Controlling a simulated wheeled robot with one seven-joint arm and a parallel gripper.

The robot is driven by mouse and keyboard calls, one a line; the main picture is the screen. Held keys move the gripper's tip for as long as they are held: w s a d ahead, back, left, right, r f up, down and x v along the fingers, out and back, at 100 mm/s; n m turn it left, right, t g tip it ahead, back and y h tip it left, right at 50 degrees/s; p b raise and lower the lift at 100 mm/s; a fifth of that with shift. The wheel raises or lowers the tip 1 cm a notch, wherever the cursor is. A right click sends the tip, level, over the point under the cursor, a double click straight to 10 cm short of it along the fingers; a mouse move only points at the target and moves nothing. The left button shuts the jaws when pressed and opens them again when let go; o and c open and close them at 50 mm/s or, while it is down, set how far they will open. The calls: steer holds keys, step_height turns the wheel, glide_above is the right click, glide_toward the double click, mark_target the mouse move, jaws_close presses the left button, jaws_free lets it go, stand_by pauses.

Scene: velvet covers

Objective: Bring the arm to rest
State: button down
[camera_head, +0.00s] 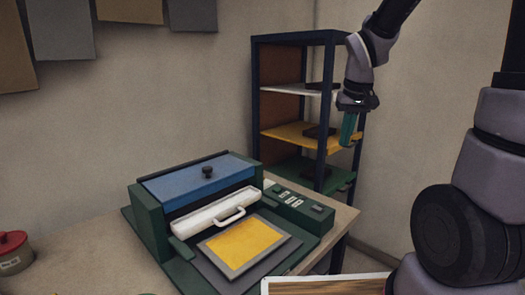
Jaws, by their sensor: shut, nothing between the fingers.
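My arm comes in from the top right and bends down in front of the shelf rack. My gripper (348,130) hangs from it, pointing down, with green fingers that are shut and hold nothing. It is raised in the air above and to the right of the table and the machine, in front of the rack's right side. Lower links of my arm fill the right edge of the view.
A green machine with a blue lid (195,182), a white handle bar (214,210) and a yellow plate (245,244) stands on the table (70,258). A dark shelf rack (320,105) stands behind. A red-lidded pot (12,255) is at left. A white-edged tray (300,284) is at the front.

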steer(key=s+d+r+m+t+y, duration=0.1)
steer(key=s+r+m+t+y, duration=0.1)
steer(key=s+r, duration=1.1)
steer(key=shift+s+d+m+t, duration=0.3)
steer(key=shift+d+m+t, duration=0.1)
steer(key=shift+m+t, duration=0.6)
steer(key=shift+w, duration=0.1)
steer(key=w+a+f+m+g+h, duration=0.1)
steer(key=w+a+f+m+g, duration=0.1)
steer(key=w+f, duration=0.7)
steer(key=w+a+f+m+g+h, duration=0.1)
steer(key=w+a+f+g, duration=0.3)
steer(key=w+f, duration=0.6)
step_height(320, 180, down, 3)
steer(key=shift+a+f+m+g, duration=0.1)
steer(key=shift+a+m+g, duration=0.35)
steer(key=shift+m, duration=0.35)
steer(key=shift+w, duration=0.1)
